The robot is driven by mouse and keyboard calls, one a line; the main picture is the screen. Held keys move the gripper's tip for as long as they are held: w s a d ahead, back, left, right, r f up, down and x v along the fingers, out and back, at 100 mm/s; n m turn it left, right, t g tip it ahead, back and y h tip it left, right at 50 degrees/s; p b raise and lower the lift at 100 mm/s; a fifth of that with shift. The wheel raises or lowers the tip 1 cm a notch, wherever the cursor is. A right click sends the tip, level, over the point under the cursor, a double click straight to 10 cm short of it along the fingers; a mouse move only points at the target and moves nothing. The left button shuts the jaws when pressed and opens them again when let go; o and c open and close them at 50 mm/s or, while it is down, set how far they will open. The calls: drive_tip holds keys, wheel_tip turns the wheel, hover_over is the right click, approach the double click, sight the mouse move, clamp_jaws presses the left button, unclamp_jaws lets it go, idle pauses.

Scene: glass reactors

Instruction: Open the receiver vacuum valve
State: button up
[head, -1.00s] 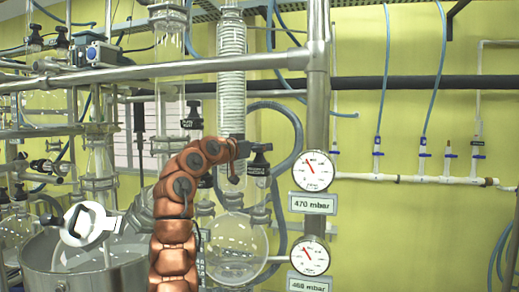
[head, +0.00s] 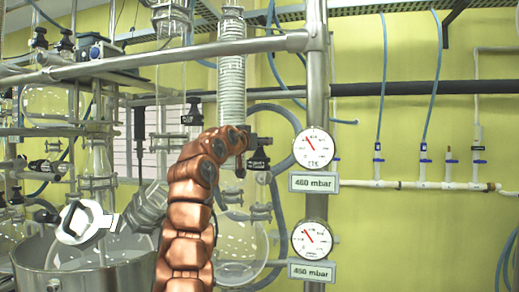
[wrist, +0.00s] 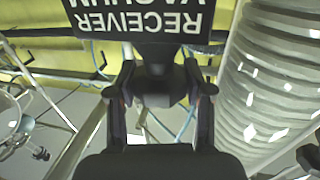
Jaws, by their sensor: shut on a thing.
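The receiver vacuum valve has a black handle (wrist: 158,82) and a black tag (wrist: 140,18) that reads RECEIVER VACUUM, upside down in the wrist view.
A ribbed glass column (head: 231,70) stands close beside my gripper. Two gauges on the steel post (head: 317,110) have signs that read about 460 mbar (head: 314,183) and 450 mbar (head: 312,271). A round flask (head: 238,245) hangs below.

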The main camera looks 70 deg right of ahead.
drive_tip(key=shift+n+t+b, duration=0.3)
drive_tip(key=shift+t+b, duration=0.1)
drive_tip(key=shift+t, duration=0.3)
drive_tip(key=shift+f+n+t+b, duration=0.1)
drive_tip(key=shift+n+t+b, duration=0.35)
drive_tip(key=shift+n+t, duration=0.45)
drive_tip(key=shift+t, duration=0.2)
drive_tip(key=shift+t, duration=0.4)
drive_tip(key=shift+s+r+n+t, duration=0.1)
drive_tip(key=shift+r+n+t, duration=0.1)
drive_tip(key=shift+n+t, duration=0.25)
drive_tip(key=shift+r+n+t+y+p, duration=0.15)
drive_tip(key=shift+n+t+y+p, duration=0.25)
drive_tip(key=shift+n+t+p, duration=0.55)
drive_tip(key=shift+p, duration=0.3)
drive_tip(key=shift+f+t, duration=0.3)
drive_tip(key=shift+t, duration=0.1)
